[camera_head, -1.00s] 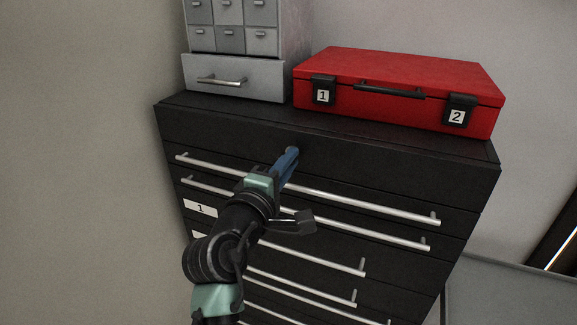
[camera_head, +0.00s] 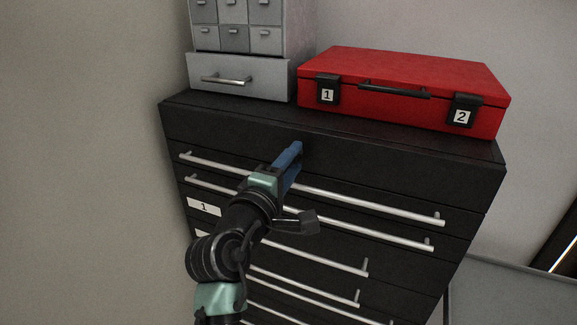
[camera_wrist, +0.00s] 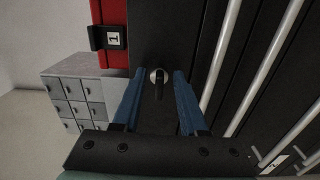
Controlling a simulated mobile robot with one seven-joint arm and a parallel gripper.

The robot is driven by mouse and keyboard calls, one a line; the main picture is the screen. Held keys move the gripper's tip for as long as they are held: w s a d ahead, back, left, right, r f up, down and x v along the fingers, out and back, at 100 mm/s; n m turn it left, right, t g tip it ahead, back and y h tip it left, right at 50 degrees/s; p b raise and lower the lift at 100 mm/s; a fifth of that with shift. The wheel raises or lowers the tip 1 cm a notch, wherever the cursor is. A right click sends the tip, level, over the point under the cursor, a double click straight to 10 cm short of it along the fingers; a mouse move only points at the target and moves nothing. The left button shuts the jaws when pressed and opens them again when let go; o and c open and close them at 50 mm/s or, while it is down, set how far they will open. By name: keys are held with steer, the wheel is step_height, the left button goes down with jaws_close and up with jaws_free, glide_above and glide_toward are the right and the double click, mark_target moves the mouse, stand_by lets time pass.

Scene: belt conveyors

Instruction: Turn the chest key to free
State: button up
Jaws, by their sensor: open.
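The chest is a black cabinet (camera_head: 400,160) with several drawers and long silver handles. Its key (camera_wrist: 160,88) shows in the wrist view as a small dark upright piece on a round pale lock (camera_wrist: 153,75) in the black front. In the head view my fingers hide the key and lock. My gripper (camera_head: 296,160) is at the upper front of the chest with its blue fingers spread. In the wrist view, my gripper (camera_wrist: 159,76) has one finger on each side of the key, with a gap on both sides.
A red case (camera_head: 400,85) with latches labelled 1 and 2 stands on the chest's right. A grey small-drawer unit (camera_head: 240,75) stands at its left. Drawer handles (camera_head: 370,205) stick out just below my fingers. A wall is at the left.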

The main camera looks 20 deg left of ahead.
steer(key=s+b, duration=0.3)
steer(key=s, duration=1)
steer(key=shift+a, duration=0.2)
steer(key=d+r+m+t, duration=0.2)
steer(key=d+r+m, duration=0.35)
steer(key=r, duration=0.35)
steer(key=d+r+m+t, duration=0.3)
steer(key=d+r+m, duration=0.25)
steer(key=r, duration=0.25)
steer(key=s+d+r+m+t, duration=0.4)
steer(key=s+d+r+m, duration=0.2)
steer(key=r, duration=0.6)
steer(key=shift+s+d+y, duration=0.3)
steer(key=shift+s+d, duration=0.4)
steer(key=shift+s, duration=0.25)
steer(key=shift+o, duration=0.2)
